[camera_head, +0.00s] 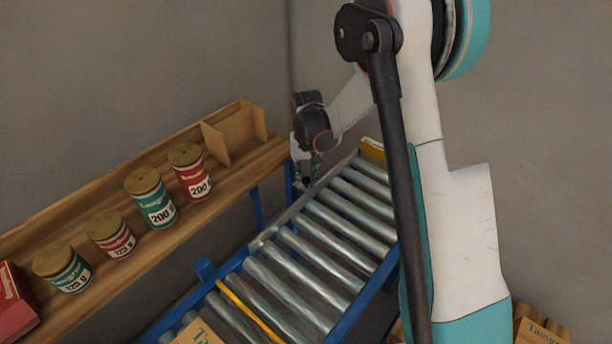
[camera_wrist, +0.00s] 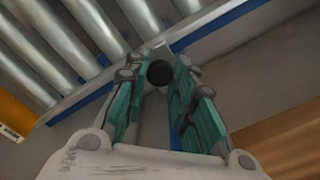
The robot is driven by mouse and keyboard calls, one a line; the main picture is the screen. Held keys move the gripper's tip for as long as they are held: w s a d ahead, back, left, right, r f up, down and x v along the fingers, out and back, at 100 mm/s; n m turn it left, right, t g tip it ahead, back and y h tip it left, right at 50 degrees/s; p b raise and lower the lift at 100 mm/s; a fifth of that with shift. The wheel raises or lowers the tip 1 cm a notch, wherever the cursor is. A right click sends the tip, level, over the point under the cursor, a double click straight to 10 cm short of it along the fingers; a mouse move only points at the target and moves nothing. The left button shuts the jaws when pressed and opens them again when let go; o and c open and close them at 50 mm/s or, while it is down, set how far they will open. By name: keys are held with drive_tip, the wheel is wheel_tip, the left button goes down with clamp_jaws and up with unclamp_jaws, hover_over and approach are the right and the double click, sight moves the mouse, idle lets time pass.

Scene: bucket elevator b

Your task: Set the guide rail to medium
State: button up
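The guide rail (camera_head: 318,190) is a grey metal strip along the left side of the roller conveyor. In the wrist view, the rail (camera_wrist: 180,32) crosses at an angle beside the rollers. A round black knob (camera_wrist: 160,73) shows between my fingertips. My gripper (camera_head: 306,180) is at the rail's far half, pointing down; it also shows in the wrist view (camera_wrist: 160,75). Its two teal-padded fingers stand apart, one on each side of the knob, very close to it. I cannot tell whether they press on it. The knob's stem and the rail's setting marks are not visible.
The conveyor rollers (camera_head: 300,265) lie right of the rail. A wooden shelf (camera_head: 225,190) on the left bears several red and green cans and a wooden divider (camera_head: 235,137). A yellow strip (camera_head: 248,308) crosses the near rollers, with a box (camera_head: 198,333) near it.

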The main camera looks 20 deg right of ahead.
clamp_jaws()
drive_tip(key=s+d, duration=0.3)
drive_tip(key=s, duration=0.2)
drive_tip(key=shift+d, duration=0.2)
drive_tip(key=o, duration=0.8)
unclamp_jaws()
wheel_tip(320, 180, up, 12)
drive_tip(key=shift+r, duration=0.1)
